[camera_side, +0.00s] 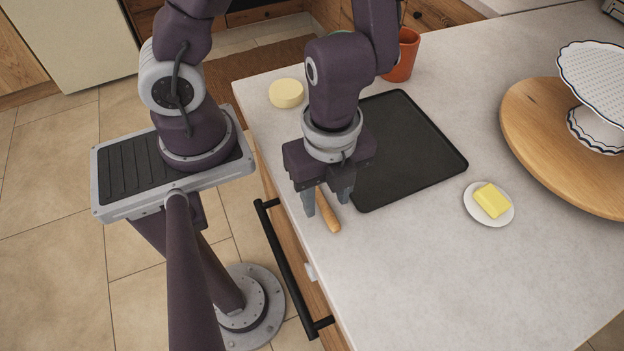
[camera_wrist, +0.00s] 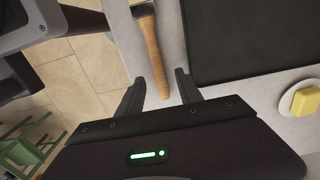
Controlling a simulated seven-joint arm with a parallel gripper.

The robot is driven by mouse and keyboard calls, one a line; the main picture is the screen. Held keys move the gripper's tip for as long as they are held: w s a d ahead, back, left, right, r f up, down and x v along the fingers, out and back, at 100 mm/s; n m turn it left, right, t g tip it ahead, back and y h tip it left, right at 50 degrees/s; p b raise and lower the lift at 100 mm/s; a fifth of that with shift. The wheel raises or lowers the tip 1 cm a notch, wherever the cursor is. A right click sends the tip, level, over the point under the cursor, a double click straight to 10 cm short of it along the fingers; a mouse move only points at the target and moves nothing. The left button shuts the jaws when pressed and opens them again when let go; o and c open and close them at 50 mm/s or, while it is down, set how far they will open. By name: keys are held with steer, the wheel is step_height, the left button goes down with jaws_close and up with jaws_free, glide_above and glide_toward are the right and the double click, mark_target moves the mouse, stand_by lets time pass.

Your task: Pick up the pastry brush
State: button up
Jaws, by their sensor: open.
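The pastry brush (camera_side: 328,212) lies on the pale countertop near its front edge, with a wooden handle. In the wrist view its handle (camera_wrist: 153,55) runs down between the finger lines, with a metal band at its upper end; the bristles are mostly out of frame. My gripper (camera_side: 327,202) is open above the brush, its two fingers apart. In the wrist view my gripper (camera_wrist: 160,82) has a finger on each side of the handle's lower end. I cannot tell how far above the counter the fingertips are.
A black baking tray (camera_side: 415,150) lies right beside the brush. A butter dish (camera_side: 474,207) with yellow butter (camera_side: 491,200) is farther right. A round wooden board (camera_side: 530,135) carries a white cake stand (camera_side: 590,80). A cream disc (camera_side: 286,93) and an orange pot (camera_side: 405,58) stand behind. The front right counter is clear.

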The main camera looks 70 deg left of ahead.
steer(key=shift+f, duration=0.65)
steer(key=shift+c, duration=0.4)
jaws_close()
steer(key=shift+r, duration=0.15)
